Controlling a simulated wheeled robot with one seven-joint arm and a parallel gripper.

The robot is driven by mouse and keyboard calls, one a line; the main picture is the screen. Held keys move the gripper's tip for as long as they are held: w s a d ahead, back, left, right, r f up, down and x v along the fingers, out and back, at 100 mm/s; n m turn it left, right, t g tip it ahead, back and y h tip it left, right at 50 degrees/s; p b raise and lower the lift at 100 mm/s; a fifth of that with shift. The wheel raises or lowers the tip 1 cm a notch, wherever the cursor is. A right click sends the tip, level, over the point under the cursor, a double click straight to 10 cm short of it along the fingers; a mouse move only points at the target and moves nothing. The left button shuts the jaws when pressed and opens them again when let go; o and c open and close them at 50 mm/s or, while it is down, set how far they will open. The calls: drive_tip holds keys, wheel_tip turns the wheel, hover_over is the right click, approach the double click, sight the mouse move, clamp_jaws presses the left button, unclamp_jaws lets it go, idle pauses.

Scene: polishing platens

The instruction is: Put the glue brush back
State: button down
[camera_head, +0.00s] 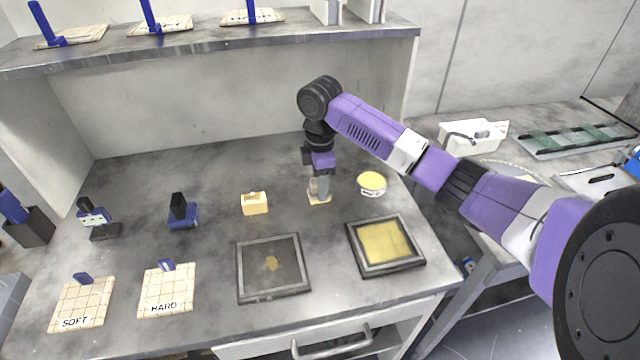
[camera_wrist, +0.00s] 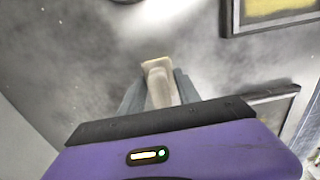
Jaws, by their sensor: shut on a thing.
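My gripper (camera_head: 319,188) points down over the middle right of the grey worktop. It is shut on a pale cream piece, which I take to be the glue brush (camera_head: 319,198). In the wrist view the glue brush (camera_wrist: 160,82) sits between the two grey fingers. Its lower part is close to the worktop; I cannot tell whether it touches. A round tin with a yellow top (camera_head: 371,182) stands just right of my gripper. A small cream notched block (camera_head: 255,204) stands to the left, apart from my gripper.
A dark framed plate with a yellowish blot (camera_head: 273,284) and a framed yellow plate (camera_head: 412,262) lie in front. Tiled SOFT (camera_head: 82,303) and HARD (camera_head: 166,290) plates lie front left. Blue-and-black tools (camera_head: 183,212) stand behind them. A shelf (camera_head: 210,42) runs above the back.

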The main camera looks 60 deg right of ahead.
drive_tip(key=shift+f, duration=0.1)
drive_tip(key=c, duration=0.9)
unclamp_jaws()
drive_tip(key=shift+o, duration=0.2)
wheel_tip(320, 180, up, 12)
drive_tip(key=shift+r, duration=0.15)
